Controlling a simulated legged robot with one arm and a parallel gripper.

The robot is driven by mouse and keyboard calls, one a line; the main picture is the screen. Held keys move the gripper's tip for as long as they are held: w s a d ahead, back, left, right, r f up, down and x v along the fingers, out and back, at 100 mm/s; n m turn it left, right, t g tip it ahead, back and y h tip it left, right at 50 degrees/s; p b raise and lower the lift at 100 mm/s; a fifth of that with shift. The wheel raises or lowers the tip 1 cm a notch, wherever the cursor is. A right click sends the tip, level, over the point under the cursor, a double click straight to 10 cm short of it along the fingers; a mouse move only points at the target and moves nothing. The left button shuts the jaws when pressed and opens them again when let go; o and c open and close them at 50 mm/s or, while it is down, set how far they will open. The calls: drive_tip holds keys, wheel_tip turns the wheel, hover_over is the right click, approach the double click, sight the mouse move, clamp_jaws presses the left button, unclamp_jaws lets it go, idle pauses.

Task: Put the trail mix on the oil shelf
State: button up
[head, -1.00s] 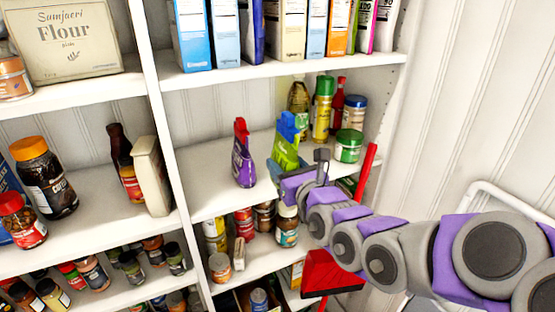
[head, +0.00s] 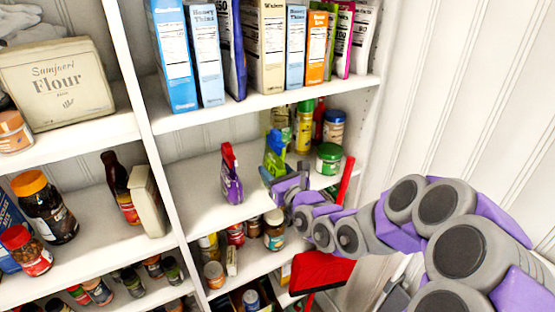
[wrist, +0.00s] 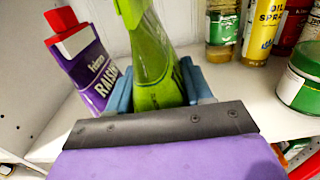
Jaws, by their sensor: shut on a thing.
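A green bag (head: 275,150), taken as the trail mix, is in my gripper (head: 279,180) at the middle right shelf (head: 195,165). Its label cannot be read. In the wrist view my gripper (wrist: 158,90) has blue fingers shut on both sides of the green bag (wrist: 152,55), which looks tilted. The gripper hides the bag's lower end, so I cannot tell whether it touches the shelf. The oil spray can (wrist: 264,30) stands on this shelf behind and right of the bag; it also shows in the head view (head: 304,128).
A purple raisin bag (wrist: 88,65) with a red top stands close left of the held bag. A green-lidded jar (head: 328,158) stands to the right. Boxes (head: 270,50) line the shelf above. A red dustpan (head: 320,272) is below my arm. The shelf's left part is bare.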

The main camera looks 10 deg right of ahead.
drive_tip(key=w, duration=0.2)
drive_tip(key=w+d, duration=0.1)
drive_tip(key=w, duration=0.2)
drive_tip(key=w+d+b, duration=0.1)
drive_tip(key=w, duration=0.2)
drive_tip(key=shift+d+f, duration=0.25)
drive_tip(key=shift+f, duration=0.15)
wheel_tip(320, 180, down, 4)
drive_tip(key=shift+w+r+b, duration=0.1)
drive_tip(key=shift+w+b, duration=0.05)
drive_tip(key=shift+b, duration=0.25)
drive_tip(key=shift+r, duration=0.15)
drive_tip(key=o, duration=1.3)
drive_tip(key=shift+o, duration=0.2)
